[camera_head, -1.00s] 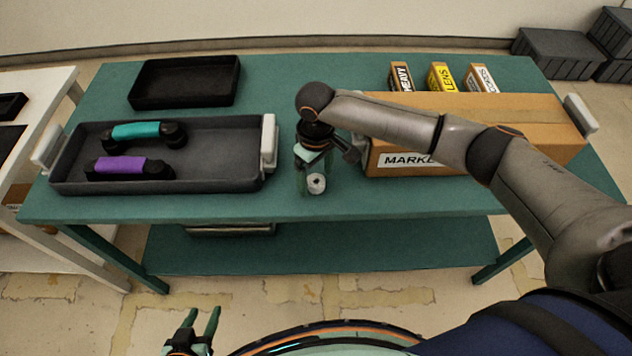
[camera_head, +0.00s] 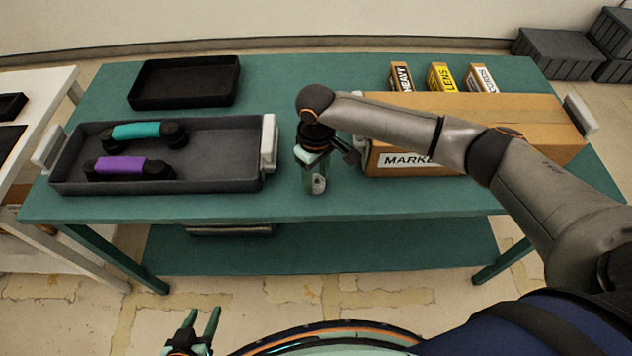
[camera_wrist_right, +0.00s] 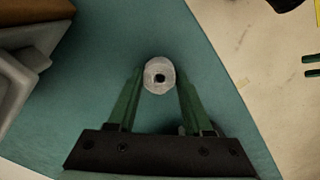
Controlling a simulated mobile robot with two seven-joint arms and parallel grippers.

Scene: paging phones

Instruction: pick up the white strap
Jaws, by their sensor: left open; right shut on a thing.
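The white strap (camera_head: 319,184) is a small white roll with a dark centre hole, near the front edge of the green table. In the right wrist view the strap (camera_wrist_right: 159,75) sits between the two green fingertips. My right gripper (camera_head: 313,182) points down over the table, shut on the strap; the fingers partly hide it in the head view. Whether it touches the table I cannot tell. My left gripper (camera_head: 203,326) is open and empty, in front of the table at the bottom of the head view.
A grey tray (camera_head: 220,182) to the left holds teal-gripped (camera_head: 136,131) and purple-gripped (camera_head: 120,167) handles. A black tray (camera_head: 185,100) lies behind. A cardboard box (camera_head: 510,150) lies right, with several small boxes (camera_head: 440,77) behind it.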

